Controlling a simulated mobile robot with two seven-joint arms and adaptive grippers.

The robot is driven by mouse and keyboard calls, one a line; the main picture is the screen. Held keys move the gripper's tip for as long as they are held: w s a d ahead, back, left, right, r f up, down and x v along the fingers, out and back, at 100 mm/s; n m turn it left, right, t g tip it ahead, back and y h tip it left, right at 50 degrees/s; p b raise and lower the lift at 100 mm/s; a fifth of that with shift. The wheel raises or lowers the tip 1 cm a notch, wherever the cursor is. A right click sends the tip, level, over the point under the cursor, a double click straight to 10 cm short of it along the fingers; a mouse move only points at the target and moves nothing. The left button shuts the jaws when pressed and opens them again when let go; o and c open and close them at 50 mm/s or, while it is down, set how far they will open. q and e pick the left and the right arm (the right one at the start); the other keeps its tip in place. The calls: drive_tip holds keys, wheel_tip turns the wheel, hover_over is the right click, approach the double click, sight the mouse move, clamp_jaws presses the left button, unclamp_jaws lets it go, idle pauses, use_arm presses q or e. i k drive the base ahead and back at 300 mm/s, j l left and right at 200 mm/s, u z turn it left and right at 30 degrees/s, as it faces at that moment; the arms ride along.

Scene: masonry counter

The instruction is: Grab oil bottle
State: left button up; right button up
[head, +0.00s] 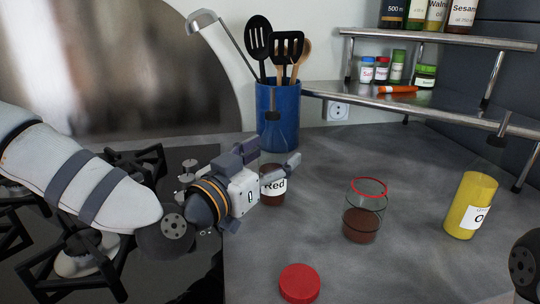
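A yellow bottle (471,206) stands on the counter at the right, its white label showing an "O"; its clear upper part rises toward the shelf. A bottle with dark red contents (272,192) and a label reading "Red" stands in front of the blue utensil holder. My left gripper (270,158) is open, its fingers apart at this "Red" bottle, far left of the yellow one. I cannot tell whether it touches the bottle. My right gripper is not in view.
A clear jar (363,214) with a red rim and brown contents stands between the "Red" bottle and the yellow bottle. A red lid (299,283) lies at the front. The blue holder (283,95) carries utensils. A metal shelf (440,103) with small jars overhangs the back right. The stove is left.

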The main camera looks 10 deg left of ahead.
sight(480, 180)
drive_tip(key=k+j, duration=0.2)
drive_tip(key=k, duration=1.2)
